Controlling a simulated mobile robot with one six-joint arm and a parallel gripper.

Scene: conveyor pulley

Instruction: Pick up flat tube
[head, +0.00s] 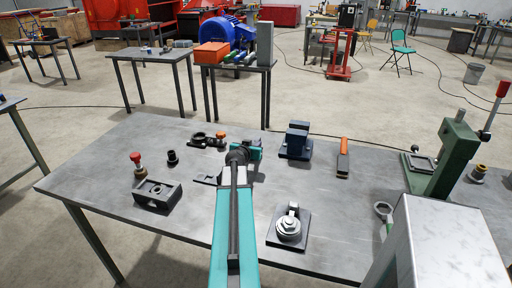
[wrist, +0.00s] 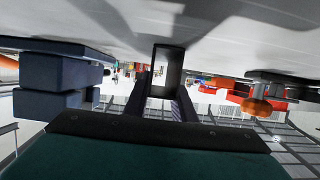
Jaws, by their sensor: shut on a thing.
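My gripper (head: 247,150) is low over the middle of the grey workbench, its teal body partly hidden behind my own arm in the head view. In the wrist view its two dark fingers (wrist: 167,102) are closed on a black, hollow, rectangular flat tube (wrist: 168,66). The tube's open end faces the wrist camera, and its upper end is close to the bench surface, which fills the top of that upside-down view. Whether the tube touches the bench I cannot tell. In the head view I cannot make out the tube behind my gripper and arm.
The workbench (head: 110,178) holds a dark blue block fixture (head: 297,140) just right of my gripper, and an orange-knobbed clamp (head: 220,135) at its left. A round-topped device (head: 289,226), a dark jig (head: 157,193), an orange-handled tool (head: 343,160) and a green press (head: 440,160) stand around.

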